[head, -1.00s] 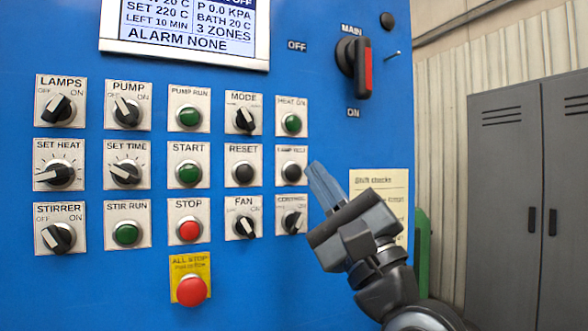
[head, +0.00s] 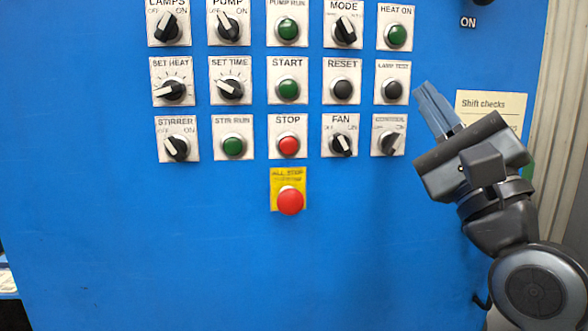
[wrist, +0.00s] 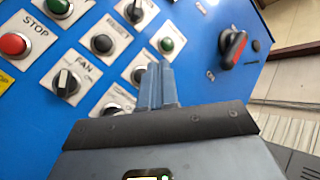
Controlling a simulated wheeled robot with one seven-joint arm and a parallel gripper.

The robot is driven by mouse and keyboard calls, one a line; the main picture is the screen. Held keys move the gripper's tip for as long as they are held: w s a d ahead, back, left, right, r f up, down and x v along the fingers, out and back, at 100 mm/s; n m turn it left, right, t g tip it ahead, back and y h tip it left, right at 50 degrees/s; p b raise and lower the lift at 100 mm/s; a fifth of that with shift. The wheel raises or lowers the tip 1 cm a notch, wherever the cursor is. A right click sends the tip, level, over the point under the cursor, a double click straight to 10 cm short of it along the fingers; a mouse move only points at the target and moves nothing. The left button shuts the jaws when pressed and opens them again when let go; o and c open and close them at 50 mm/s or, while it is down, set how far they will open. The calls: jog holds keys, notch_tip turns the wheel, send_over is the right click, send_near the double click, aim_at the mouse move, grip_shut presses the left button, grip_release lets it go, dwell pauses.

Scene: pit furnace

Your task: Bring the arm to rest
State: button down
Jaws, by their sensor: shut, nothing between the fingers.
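My gripper (head: 424,92) is at the right side of the blue control panel (head: 120,240) in the head view. Its blue-grey fingers are together with nothing between them, pointing up and to the left. The fingertips appear close to the lamp test button (head: 392,90) and the control switch (head: 388,141); I cannot tell the exact gap to the panel. In the wrist view the shut fingers (wrist: 160,80) stand in front of the panel and hide part of a label plate.
The panel carries several knobs and buttons, among them the red stop button (head: 289,146) and the red all stop button (head: 290,200). A shift checks note (head: 490,104) is behind my gripper. The wrist view shows the main switch (wrist: 232,46). The lower panel is bare.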

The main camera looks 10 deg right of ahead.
jog(key=s+f+n+g+h, duration=0.2)
jog(key=s+f, duration=0.2)
jog(key=f, duration=0.6)
jog(key=s+f+n+g+h, duration=0.25)
jog(key=s+f, duration=0.25)
jog(key=f, duration=0.4)
jog(key=s+f+n+g+h, duration=0.1)
jog(key=s+f+n, duration=0.25)
jog(key=f, duration=0.65)
jog(key=s+f+n+g, duration=0.2)
jog(key=s+f+n, duration=0.1)
jog(key=s, duration=0.5)
jog(key=s+f+n+g, duration=0.2)
jog(key=s+n, duration=0.4)
jog(key=s, duration=0.3)
jog(key=s+f+n+g, duration=0.2)
jog(key=s+f+n, duration=0.2)
jog(key=s, duration=0.5)
jog(key=shift+f, duration=0.5)
jog(key=shift+a, duration=0.1)
